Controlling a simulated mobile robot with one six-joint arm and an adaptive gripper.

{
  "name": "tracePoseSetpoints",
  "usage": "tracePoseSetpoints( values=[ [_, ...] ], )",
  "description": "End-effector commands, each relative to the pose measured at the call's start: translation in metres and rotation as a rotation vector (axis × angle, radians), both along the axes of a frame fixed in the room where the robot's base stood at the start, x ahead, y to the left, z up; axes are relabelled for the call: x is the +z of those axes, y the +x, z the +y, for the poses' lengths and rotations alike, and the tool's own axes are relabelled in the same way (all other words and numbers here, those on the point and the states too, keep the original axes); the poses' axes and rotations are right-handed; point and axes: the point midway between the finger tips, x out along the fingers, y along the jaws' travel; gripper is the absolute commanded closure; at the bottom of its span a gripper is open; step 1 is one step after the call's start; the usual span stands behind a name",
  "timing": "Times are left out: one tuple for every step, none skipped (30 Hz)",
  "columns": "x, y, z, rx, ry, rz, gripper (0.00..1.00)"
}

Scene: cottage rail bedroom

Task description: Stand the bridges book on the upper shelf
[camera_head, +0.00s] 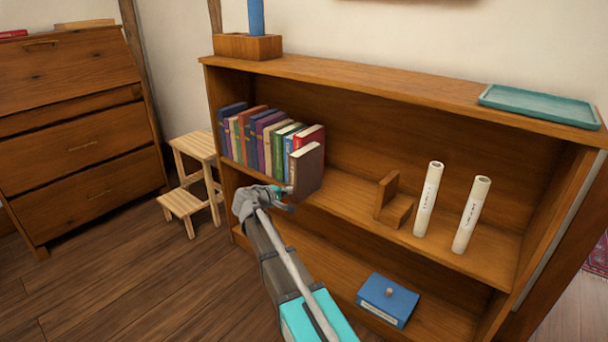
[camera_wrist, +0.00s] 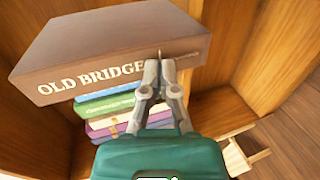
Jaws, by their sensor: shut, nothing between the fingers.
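The bridges book (camera_head: 307,169) is brown and stands upright on the upper shelf (camera_head: 345,193), at the right end of the row of books. In the wrist view the same brown book (camera_wrist: 110,45) shows the words "OLD BRIDGE", partly covered by my fingers. My gripper (camera_head: 286,197) is at the front of the shelf, close by the book's spine. In the wrist view my gripper (camera_wrist: 160,65) has its fingertips together in front of the book, with nothing held between them. I cannot tell whether the fingertips touch the book.
Several coloured books (camera_head: 258,138) stand left of it. A wooden bookend (camera_head: 391,202) and two white rolls (camera_head: 428,200) stand to the right, with bare shelf between. A blue box (camera_head: 387,300) sits on the lower shelf. A step stool (camera_head: 186,205) stands left.

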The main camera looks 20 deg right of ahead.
Motion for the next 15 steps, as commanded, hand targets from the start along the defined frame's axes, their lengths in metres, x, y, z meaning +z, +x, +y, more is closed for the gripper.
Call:
tracePoseSetpoints(
  values=[
    [0.0, 0.0, 0.0, 0.0, 0.0, 0.0, 1.0],
    [0.0, 0.0, -0.001, 0.0, 0.0, 0.0, 1.0],
    [0.0, 0.001, -0.001, -0.001, 0.0, 0.0, 1.0],
    [0.0, 0.001, -0.002, -0.001, 0.0, 0.0, 1.0],
    [0.0, 0.002, -0.003, -0.001, 0.0, 0.0, 1.0],
    [0.0, 0.002, -0.003, -0.001, 0.0, 0.0, 1.0],
    [0.0, 0.003, -0.004, -0.001, 0.0, -0.001, 1.0],
    [0.0, 0.003, -0.005, -0.001, 0.0, -0.001, 1.0],
    [0.0, 0.004, -0.006, -0.001, 0.0, -0.001, 1.0],
    [0.0, 0.004, -0.006, -0.001, 0.0, -0.001, 1.0],
    [0.0, 0.005, -0.007, -0.001, 0.0, -0.001, 1.0],
    [0.0, 0.006, -0.008, -0.001, 0.0, -0.001, 1.0],
    [0.0, 0.006, -0.009, -0.001, 0.0, -0.001, 1.0],
    [0.0, 0.007, -0.01, -0.001, 0.0, -0.001, 1.0],
    [0.0, 0.007, -0.01, -0.001, 0.0, -0.001, 1.0]
  ],
)
